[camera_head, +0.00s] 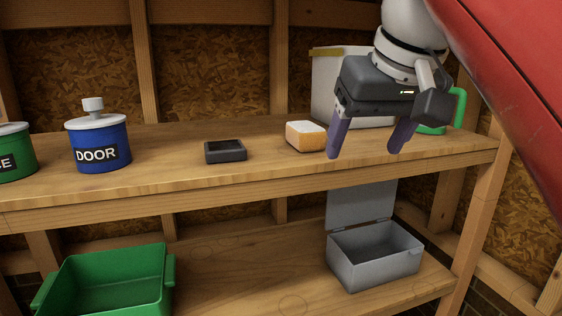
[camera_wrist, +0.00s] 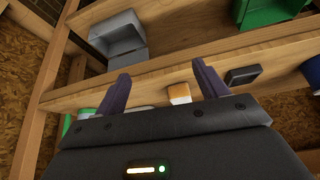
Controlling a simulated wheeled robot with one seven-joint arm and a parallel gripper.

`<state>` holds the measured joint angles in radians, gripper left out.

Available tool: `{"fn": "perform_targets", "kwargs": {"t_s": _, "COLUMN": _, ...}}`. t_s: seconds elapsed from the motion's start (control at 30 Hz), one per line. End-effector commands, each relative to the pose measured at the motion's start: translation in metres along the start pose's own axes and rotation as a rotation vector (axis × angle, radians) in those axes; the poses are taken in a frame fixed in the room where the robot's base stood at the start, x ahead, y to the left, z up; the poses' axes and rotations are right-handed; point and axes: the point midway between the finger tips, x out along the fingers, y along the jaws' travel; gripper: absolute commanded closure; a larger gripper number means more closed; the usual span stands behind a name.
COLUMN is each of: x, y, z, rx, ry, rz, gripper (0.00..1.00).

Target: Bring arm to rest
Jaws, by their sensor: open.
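My gripper (camera_head: 366,142) hangs from my arm at the right of the head view, in front of the upper shelf's front part. Its two purple fingers are spread apart with nothing between them. In the wrist view my gripper (camera_wrist: 162,88) also shows open and empty. A white and orange block (camera_head: 306,136) sits on the upper shelf just left of the fingers in the head view; it also shows between the fingers in the wrist view (camera_wrist: 179,93), beyond them. Whether the gripper is above or in front of the shelf edge is hard to tell.
The upper shelf (camera_head: 250,176) holds a small black tray (camera_head: 225,156), a blue DOOR canister (camera_head: 98,145), a green canister (camera_head: 14,155) and a white bin (camera_head: 325,85) behind my gripper. Below are an open grey box (camera_head: 375,262) and a green crate (camera_head: 105,285). A red surface (camera_head: 510,75) slants at right.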

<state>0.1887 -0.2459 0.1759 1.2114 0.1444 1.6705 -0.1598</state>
Motion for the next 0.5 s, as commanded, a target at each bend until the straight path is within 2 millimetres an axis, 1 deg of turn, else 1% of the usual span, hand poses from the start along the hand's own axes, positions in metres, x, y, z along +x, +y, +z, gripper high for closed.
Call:
{"fn": "perform_targets", "kwargs": {"t_s": 0.17, "x": 0.044, "y": 0.004, "z": 0.035, "rx": 0.051, "ry": -0.009, "rz": 0.033, "gripper": 0.28}}
{"fn": "perform_targets", "kwargs": {"t_s": 0.27, "x": 0.078, "y": 0.009, "z": 0.066, "rx": 0.085, "ry": -0.011, "rz": 0.056, "gripper": 0.28}}
{"fn": "perform_targets", "kwargs": {"t_s": 0.3, "x": 0.093, "y": 0.011, "z": 0.081, "rx": 0.098, "ry": -0.013, "rz": 0.063, "gripper": 0.28}}
{"fn": "perform_targets", "kwargs": {"t_s": 0.37, "x": 0.115, "y": 0.014, "z": 0.103, "rx": 0.116, "ry": -0.013, "rz": 0.073, "gripper": 0.28}}
{"fn": "perform_targets", "kwargs": {"t_s": 0.4, "x": 0.129, "y": 0.016, "z": 0.119, "rx": 0.126, "ry": -0.013, "rz": 0.08, "gripper": 0.28}}
{"fn": "perform_targets", "kwargs": {"t_s": 0.47, "x": 0.152, "y": 0.019, "z": 0.143, "rx": 0.141, "ry": -0.015, "rz": 0.086, "gripper": 0.28}}
{"fn": "perform_targets", "kwargs": {"t_s": 0.5, "x": 0.166, "y": 0.02, "z": 0.159, "rx": 0.148, "ry": -0.015, "rz": 0.09, "gripper": 0.28}}
